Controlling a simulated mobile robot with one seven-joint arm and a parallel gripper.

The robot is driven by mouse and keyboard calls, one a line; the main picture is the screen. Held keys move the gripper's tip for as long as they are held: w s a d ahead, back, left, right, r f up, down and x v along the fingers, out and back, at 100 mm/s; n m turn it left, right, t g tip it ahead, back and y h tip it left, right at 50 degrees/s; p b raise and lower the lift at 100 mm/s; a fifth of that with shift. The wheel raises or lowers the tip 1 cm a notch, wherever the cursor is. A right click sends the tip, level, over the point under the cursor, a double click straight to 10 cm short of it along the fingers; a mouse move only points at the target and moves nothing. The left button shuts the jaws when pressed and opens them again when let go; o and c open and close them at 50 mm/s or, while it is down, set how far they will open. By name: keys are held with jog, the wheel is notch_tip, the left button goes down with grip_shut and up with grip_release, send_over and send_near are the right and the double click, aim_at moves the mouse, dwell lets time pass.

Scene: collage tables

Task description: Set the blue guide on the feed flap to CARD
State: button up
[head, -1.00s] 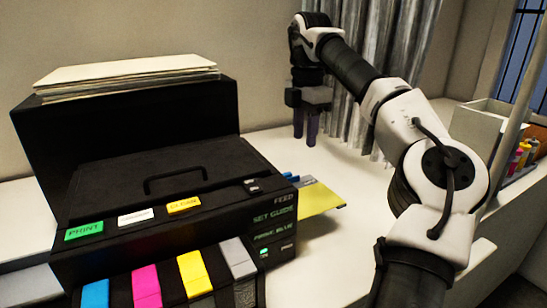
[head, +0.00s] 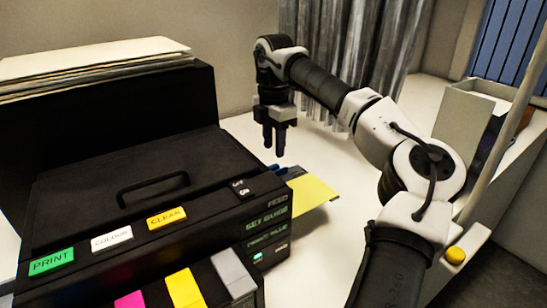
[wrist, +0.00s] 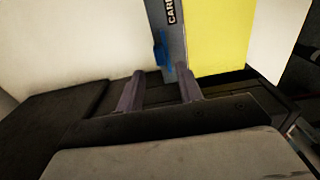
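The blue guide (wrist: 162,50) stands at the edge of a grey strip of the feed flap (wrist: 179,42) in the wrist view. Letters reading CAR, cut off by the picture edge, show above it. In the head view the blue guide (head: 275,169) is a small piece behind the printer's right corner, partly hidden. My gripper (head: 274,140) points down above it. In the wrist view my gripper (wrist: 160,73) has its two fingers apart with nothing held. The guide appears beyond the gap, nearer the right finger; I cannot tell whether they touch.
A yellow sheet (head: 312,191) lies beside the flap. White table (head: 345,155) is clear to the right, before a curtain. A box (head: 467,125) stands at right.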

aim_at(274, 166)
jog(key=shift+f+p, duration=0.6)
jog(key=shift+f, duration=2.15)
jog(key=shift+r, duration=0.1)
grip_shut()
